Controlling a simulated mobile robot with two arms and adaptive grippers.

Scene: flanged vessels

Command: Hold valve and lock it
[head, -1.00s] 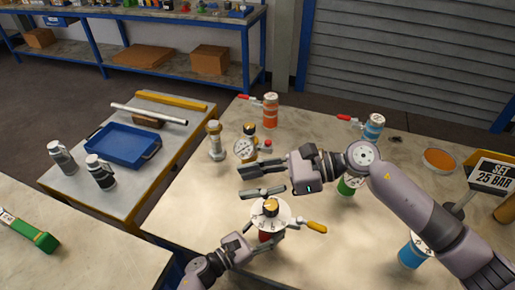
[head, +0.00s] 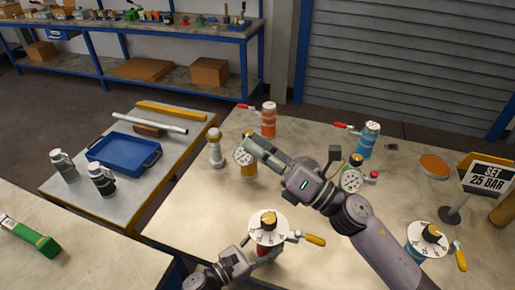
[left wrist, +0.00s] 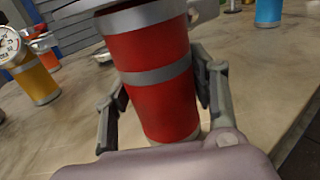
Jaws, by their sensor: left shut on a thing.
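A red valve vessel with grey bands (left wrist: 155,95) fills the middle of the left wrist view. In the head view its white dial (head: 262,234) with a black and gold knob shows at the lower centre, with a yellow-orange handle (head: 315,240) sticking out to the right. My left gripper (left wrist: 163,85) is closed around its red body, one finger on each side. My right gripper (head: 262,150) is beside a yellow vessel with a gauge (head: 246,170) and partly covers it. Whether its fingers are apart cannot be made out.
An orange vessel (head: 268,120), a blue vessel (head: 368,142) and a silver one (head: 215,150) stand at the back. A gauge (head: 351,180) is beside my right arm. A blue dial vessel (head: 414,255) and a sign reading "SET 25 BAR" (head: 490,176) are at right.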

